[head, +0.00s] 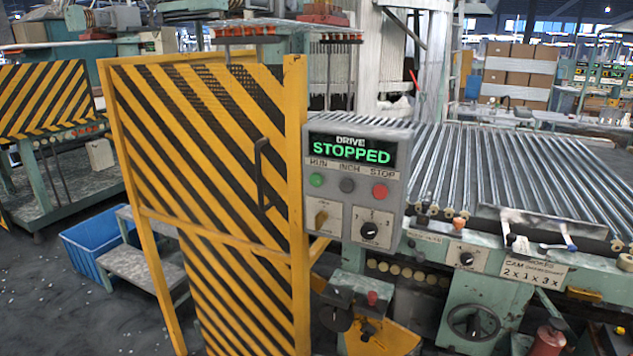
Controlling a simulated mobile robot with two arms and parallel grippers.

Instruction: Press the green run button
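The green run button (317,180) sits at the upper left of the grey control box (354,255), under the label RUN. To its right are a dark grey INCH button (347,185) and a red STOP button (379,191). Below the buttons are a yellowish switch (321,218) and a black rotary knob (370,231). Neither of my grippers shows in the head view.
A yellow-framed guard gate (296,200) with black stripes and a dark handle (262,175) stands left of the control box. The machine's roller bed (520,170) extends right. A blue crate (90,250) and a metal step (140,268) are on the floor at left.

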